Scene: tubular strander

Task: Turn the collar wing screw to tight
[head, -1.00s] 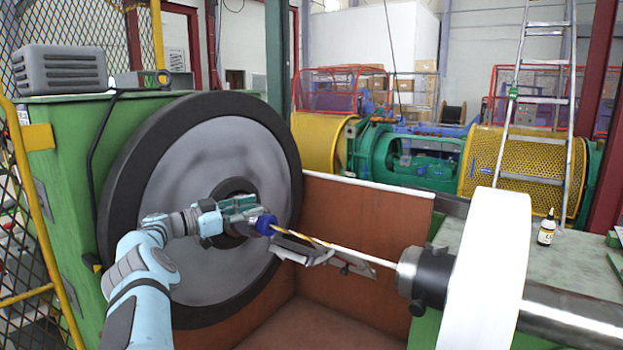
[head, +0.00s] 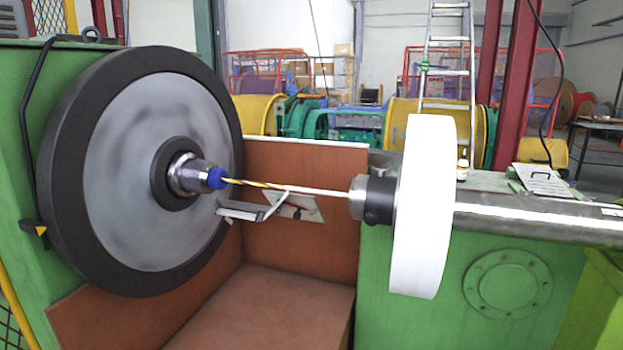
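A dark collar (head: 380,200) sits on the horizontal metal shaft (head: 540,222), against the left side of the white disc (head: 424,205). I cannot make out a wing screw on the collar at this size. A blue nozzle (head: 217,179) sits on the metal hub (head: 189,174) of the large grey wheel. A yellow and white rod or strand (head: 290,187) runs from the nozzle to the collar end of the shaft. Neither of my grippers is in the head view.
The big dark-rimmed wheel (head: 107,160) fills the left. A grey bracket with a plate (head: 292,207) hangs below the strand. Brown panels line an open bay (head: 270,305). A green machine body (head: 450,270) stands under the shaft. A white sheet (head: 540,178) lies behind the shaft.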

